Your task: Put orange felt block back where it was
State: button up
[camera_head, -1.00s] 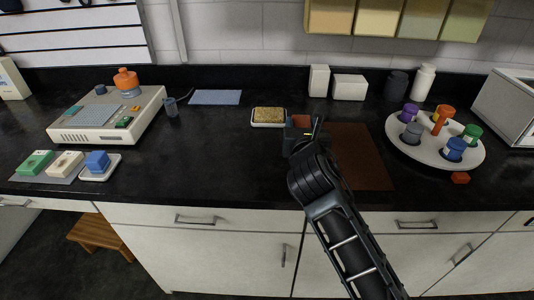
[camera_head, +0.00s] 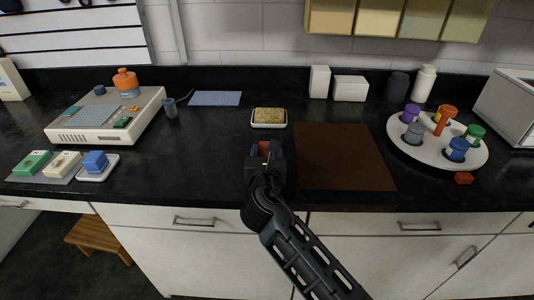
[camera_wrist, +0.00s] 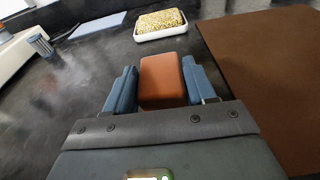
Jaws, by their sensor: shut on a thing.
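My gripper (camera_head: 264,150) is shut on an orange block (camera_wrist: 163,82), which sits between its two blue fingers in the wrist view. In the head view the block shows only partly, as a small orange patch (camera_head: 264,147) between the dark fingers. My gripper is over the black counter, just left of the brown mat (camera_head: 345,158) and in front of the white dish with a yellow sponge-like pad (camera_head: 269,116). The gap between block and counter is hard to judge. A small orange-red block (camera_head: 463,178) lies on the counter at the right.
A white round tray (camera_head: 437,153) with several coloured pieces stands at the right. At the left are a white device (camera_head: 104,115) and a grey mat (camera_head: 46,177) with green and white blocks; a blue block (camera_head: 95,161) sits in a small dish beside it. Counter left of my gripper is clear.

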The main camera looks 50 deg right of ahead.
jog(key=shift+f, duration=0.1)
jog(key=o, duration=1)
jog(key=b+v, duration=0.1)
jog(key=v, duration=1.1)
